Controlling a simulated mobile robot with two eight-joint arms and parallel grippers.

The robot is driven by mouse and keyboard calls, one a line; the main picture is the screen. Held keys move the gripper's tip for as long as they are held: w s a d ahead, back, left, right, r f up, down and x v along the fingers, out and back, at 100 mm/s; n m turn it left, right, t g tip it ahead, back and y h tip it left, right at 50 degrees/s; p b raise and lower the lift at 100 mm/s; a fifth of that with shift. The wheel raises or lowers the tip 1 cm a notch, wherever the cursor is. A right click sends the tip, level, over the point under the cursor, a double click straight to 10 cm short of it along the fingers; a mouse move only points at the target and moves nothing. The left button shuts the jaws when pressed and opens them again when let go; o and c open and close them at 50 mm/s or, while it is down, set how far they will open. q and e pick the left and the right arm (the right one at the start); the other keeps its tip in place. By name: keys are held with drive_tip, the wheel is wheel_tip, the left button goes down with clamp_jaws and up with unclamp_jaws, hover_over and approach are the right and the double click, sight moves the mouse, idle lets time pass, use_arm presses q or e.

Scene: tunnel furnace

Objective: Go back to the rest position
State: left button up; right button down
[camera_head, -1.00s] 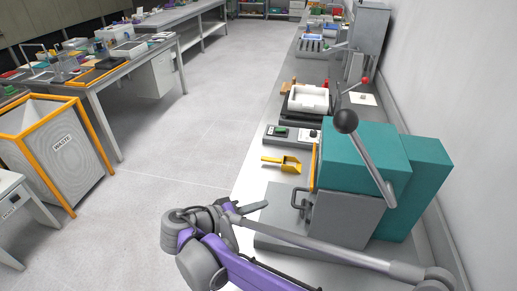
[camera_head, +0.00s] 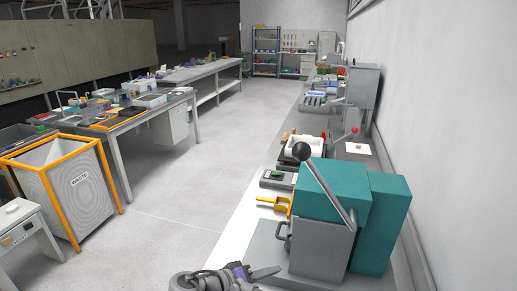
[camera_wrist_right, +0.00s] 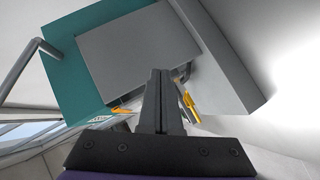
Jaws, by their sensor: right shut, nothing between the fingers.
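My right gripper (camera_head: 262,273) shows at the bottom of the head view, low in front of the grey and teal furnace (camera_head: 335,215). In the right wrist view its fingers (camera_wrist_right: 160,85) are closed together with nothing between them. The furnace (camera_wrist_right: 150,50) fills the upper part of that view, with its teal side at left. Whether the fingers touch anything cannot be told. My left gripper shows in neither view.
A lever with a black ball (camera_head: 302,151) sticks up at the furnace. A yellow scoop (camera_head: 272,203) lies on the bench left of it. An orange-framed waste bin (camera_head: 75,190) stands at left. The floor (camera_head: 190,180) between the benches is clear.

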drive_tip(key=s+d+f+g+y, duration=0.4)
drive_tip(key=s+d, duration=0.3)
drive_tip(key=d, duration=0.5)
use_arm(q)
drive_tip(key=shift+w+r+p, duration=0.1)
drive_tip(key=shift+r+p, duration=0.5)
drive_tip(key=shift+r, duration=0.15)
use_arm(e)
drive_tip(key=s+d+f+m+y, duration=0.1)
drive_tip(key=s+f+y, duration=0.2)
drive_tip(key=s, duration=0.3)
drive_tip(key=s+d+f+m+t+y, duration=0.1)
drive_tip(key=s+d+f+y, duration=0.1)
drive_tip(key=s, duration=0.5)
drive_tip(key=shift+f+y, duration=0.7)
drive_tip(key=shift+y, duration=0.3)
drive_tip(key=shift+w, duration=0.1)
